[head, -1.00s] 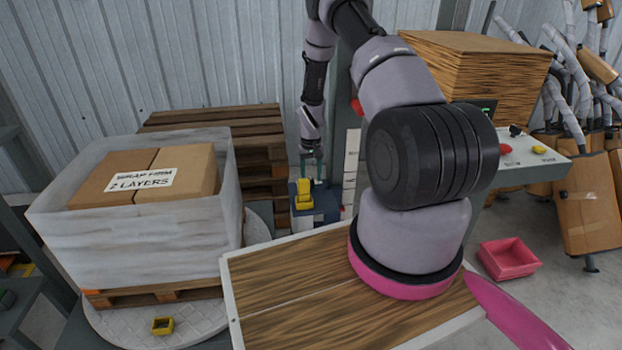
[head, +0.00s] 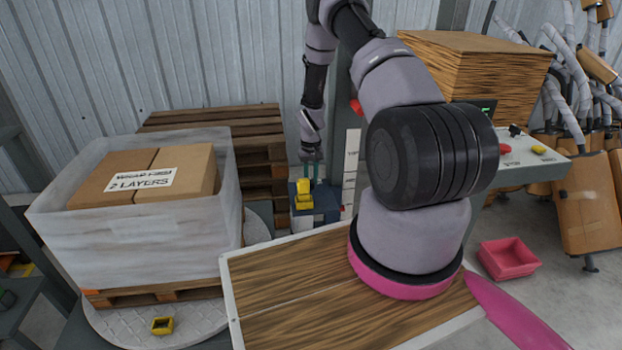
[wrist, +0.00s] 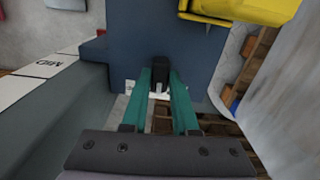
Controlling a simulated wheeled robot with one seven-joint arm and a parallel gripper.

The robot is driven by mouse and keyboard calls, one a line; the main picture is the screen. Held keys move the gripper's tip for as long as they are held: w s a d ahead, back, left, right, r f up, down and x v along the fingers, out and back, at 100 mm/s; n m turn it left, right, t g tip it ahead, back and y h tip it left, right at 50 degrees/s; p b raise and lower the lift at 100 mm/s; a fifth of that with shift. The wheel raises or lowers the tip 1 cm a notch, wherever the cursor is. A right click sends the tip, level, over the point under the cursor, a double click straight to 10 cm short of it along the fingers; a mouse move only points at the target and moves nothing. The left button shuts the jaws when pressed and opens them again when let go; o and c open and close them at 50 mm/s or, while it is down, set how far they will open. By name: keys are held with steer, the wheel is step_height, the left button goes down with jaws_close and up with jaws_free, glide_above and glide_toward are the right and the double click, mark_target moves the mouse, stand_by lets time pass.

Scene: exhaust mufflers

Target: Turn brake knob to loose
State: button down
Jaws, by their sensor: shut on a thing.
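The brake knob (wrist: 160,72) is a small black knob on the dark blue-grey carriage, at the centre of the wrist view. My gripper (wrist: 160,88) has its two teal fingers on either side of the knob, shut on it. In the head view my gripper (head: 312,172) is small and far off, at the dark blue carriage (head: 326,204); the knob itself is too small to make out there. A yellow part (head: 304,194) sits on the carriage and also shows at the top of the wrist view (wrist: 240,10). Any mark for loose is not visible.
A wrapped load of cartons (head: 130,225) stands on a turntable (head: 185,325) left of the carriage. A pale scale strip marked MID (wrist: 45,68) runs beside it. A control panel (head: 530,160) stands at the right.

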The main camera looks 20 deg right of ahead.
mark_target(311, 180)
steer(key=n, duration=0.4)
steer(key=shift+n, duration=2.1)
steer(key=c, duration=0.7)
jaws_free()
steer(key=shift+r, duration=0.1)
step_height(311, 180, up, 11)
steer(key=shift+f, duration=0.2)
